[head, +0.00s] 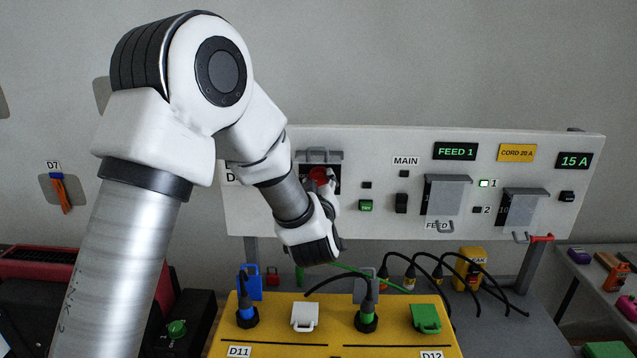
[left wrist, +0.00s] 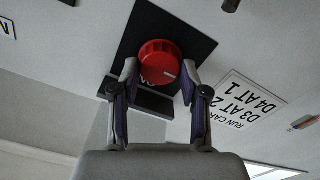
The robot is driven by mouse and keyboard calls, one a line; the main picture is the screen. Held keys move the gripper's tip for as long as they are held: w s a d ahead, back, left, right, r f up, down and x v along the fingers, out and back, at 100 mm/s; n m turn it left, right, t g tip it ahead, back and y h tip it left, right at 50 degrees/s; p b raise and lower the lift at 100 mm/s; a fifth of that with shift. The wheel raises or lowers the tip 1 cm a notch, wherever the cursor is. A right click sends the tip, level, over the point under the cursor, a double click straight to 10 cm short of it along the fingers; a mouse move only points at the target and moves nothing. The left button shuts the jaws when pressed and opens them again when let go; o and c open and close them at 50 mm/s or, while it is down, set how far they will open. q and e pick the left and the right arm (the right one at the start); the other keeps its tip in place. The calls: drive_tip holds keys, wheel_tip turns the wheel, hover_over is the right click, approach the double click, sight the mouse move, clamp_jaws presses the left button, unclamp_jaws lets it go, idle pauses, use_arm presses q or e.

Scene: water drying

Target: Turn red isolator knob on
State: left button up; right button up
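The red isolator knob (left wrist: 160,60) sits on a dark square plate in the left wrist view. A pale mark on its face points toward the lower right of that picture. In the head view the knob (head: 319,176) shows partly, under a small grey flap on the white panel. My left gripper (left wrist: 160,76) has one finger on each side of the knob, and both fingertips seem to touch it. In the head view my left gripper (head: 325,190) is at the panel and partly hides the knob. My right gripper is not in view.
The white panel (head: 265,215) carries a green button (head: 365,206), a MAIN switch (head: 401,203) and grey-covered switches at the right. Below stands a yellow box (head: 280,335) with plugs and cables. A printed label (left wrist: 243,100) is beside the knob.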

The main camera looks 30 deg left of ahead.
use_arm(q)
drive_tip(key=shift+m, duration=0.4)
drive_tip(key=m+p, duration=0.1)
drive_tip(key=m, duration=0.2)
drive_tip(key=shift+r+m+p, duration=0.15)
drive_tip(key=shift+m+p, duration=0.2)
drive_tip(key=shift+m, duration=0.05)
drive_tip(key=m+p, duration=0.2)
drive_tip(key=m, duration=0.2)
drive_tip(key=shift+w+d+m, duration=0.1)
drive_tip(key=shift+m, duration=0.2)
drive_tip(key=m+p, duration=0.2)
drive_tip(key=m, duration=0.2)
drive_tip(key=m+p, duration=0.2)
drive_tip(key=m, duration=0.2)
drive_tip(key=shift+m, duration=0.3)
drive_tip(key=shift+w, duration=0.1)
drive_tip(key=o, duration=1.1)
drive_tip(key=shift+o, duration=0.2)
drive_tip(key=shift+f, duration=0.25)
